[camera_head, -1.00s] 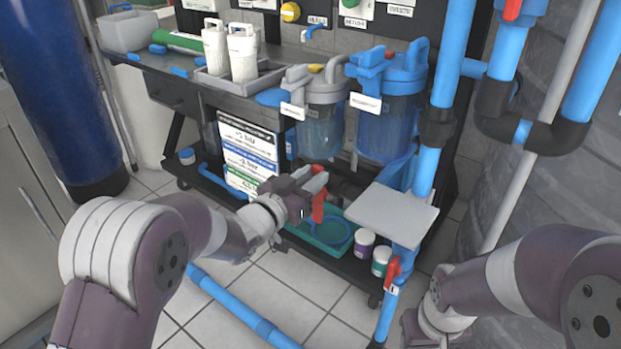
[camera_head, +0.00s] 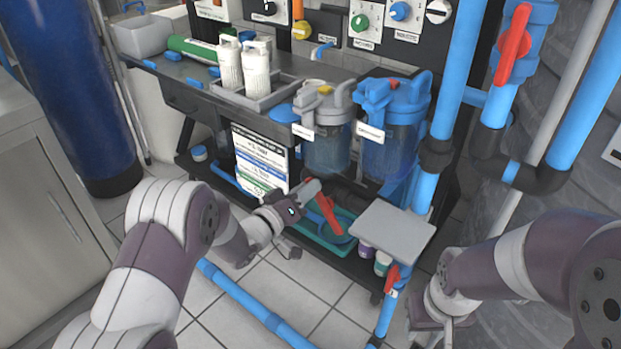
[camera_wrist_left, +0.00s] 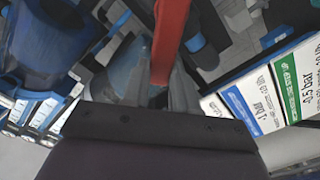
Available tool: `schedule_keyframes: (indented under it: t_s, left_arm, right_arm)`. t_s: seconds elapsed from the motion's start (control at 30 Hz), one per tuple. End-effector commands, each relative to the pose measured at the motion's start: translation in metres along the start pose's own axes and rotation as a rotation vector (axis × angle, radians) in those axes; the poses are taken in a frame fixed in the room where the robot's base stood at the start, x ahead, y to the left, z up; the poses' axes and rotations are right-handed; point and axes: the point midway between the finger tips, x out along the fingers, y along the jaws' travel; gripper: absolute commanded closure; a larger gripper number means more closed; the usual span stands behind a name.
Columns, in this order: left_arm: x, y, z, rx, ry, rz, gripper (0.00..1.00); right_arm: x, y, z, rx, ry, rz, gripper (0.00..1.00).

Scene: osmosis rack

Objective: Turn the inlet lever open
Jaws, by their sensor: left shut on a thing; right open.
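My left gripper (camera_head: 306,194) is shut on a red bar (camera_head: 328,214) low in front of the rack. The left wrist view shows the red bar (camera_wrist_left: 170,38) running up from the jaws; what it joins to is unclear. A red lever (camera_head: 513,45) sits on the blue valve at upper right, along the pipe. A smaller red lever (camera_head: 392,278) with a white tag sits on the lower blue pipe. I cannot read which is the inlet lever. My right gripper (camera_head: 433,327) is at the lower right, open, partly hidden by its wrist, near the lower pipe.
Clear and blue filter housings (camera_head: 395,145) hang above the left gripper. A blue pipe (camera_head: 240,300) crosses the tiled floor.

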Motion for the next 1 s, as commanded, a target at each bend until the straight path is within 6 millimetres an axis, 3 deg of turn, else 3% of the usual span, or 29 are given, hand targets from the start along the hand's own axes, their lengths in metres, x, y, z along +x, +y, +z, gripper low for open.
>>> schedule_keyframes:
  t_s: [0.03,0.4,1.0]
  left_arm:
    - [0.000,0.000,-0.004,-0.044,-0.001,-0.002,1.00]
    - [0.000,-0.021,0.002,-0.395,-0.001,-0.002,1.00]
    - [0.000,-0.044,0.019,-0.838,0.000,-0.002,1.00]
  right_arm:
    - [-0.011,0.000,-0.001,0.000,0.000,0.000,0.57]
    - [-0.041,0.000,-0.005,0.000,0.000,0.000,0.57]
    - [-0.064,0.000,-0.007,0.000,0.000,0.000,0.57]
